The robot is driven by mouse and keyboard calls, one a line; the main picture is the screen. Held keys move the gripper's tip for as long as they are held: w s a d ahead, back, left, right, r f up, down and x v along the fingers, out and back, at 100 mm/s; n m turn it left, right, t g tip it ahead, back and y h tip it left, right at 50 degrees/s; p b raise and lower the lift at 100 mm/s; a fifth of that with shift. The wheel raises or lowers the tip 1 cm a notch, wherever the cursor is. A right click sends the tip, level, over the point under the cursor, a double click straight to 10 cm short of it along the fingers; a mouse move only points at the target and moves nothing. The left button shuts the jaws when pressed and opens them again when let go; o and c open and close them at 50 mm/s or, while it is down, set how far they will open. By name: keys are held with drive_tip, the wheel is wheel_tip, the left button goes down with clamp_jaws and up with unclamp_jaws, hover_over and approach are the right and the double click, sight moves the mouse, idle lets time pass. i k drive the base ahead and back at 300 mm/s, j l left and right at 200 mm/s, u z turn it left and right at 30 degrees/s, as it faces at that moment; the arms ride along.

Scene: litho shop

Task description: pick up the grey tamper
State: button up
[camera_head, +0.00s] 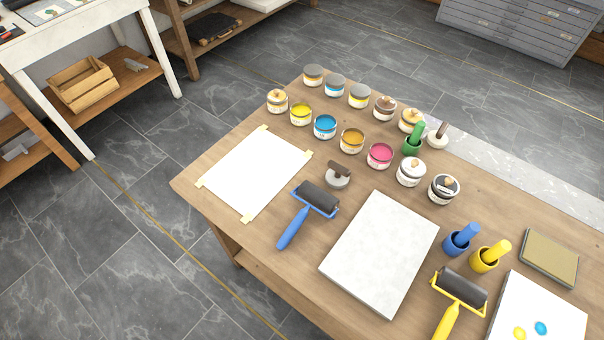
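A small tool with a round light-grey base (338,181) and a dark grey-brown handle (339,167) stands on the wooden table, just above the black roller with the blue handle (292,229). It looks most like the grey tamper. A similar piece with a pale round base and a brownish handle (438,136) stands at the table's far side, right of a green upright piece (413,138). I cannot tell for sure which of the two is the grey tamper. My gripper is not in view.
Several ink tins, some open, such as the pink one (380,155), stand in rows behind. A taped white sheet (254,172) lies left and a pale slab (381,252) in front. Blue (462,239) and yellow (490,256) pieces stand right. Floor (120,240) is clear at left.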

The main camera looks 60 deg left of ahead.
sight(338, 176)
drive_tip(key=u, duration=2.15)
drive_tip(key=i+j+z, duration=0.2)
drive_tip(key=j+z, duration=0.2)
drive_tip(key=i+j+z, duration=0.1)
drive_tip(key=j+z, duration=0.75)
drive_tip(key=j, duration=0.2)
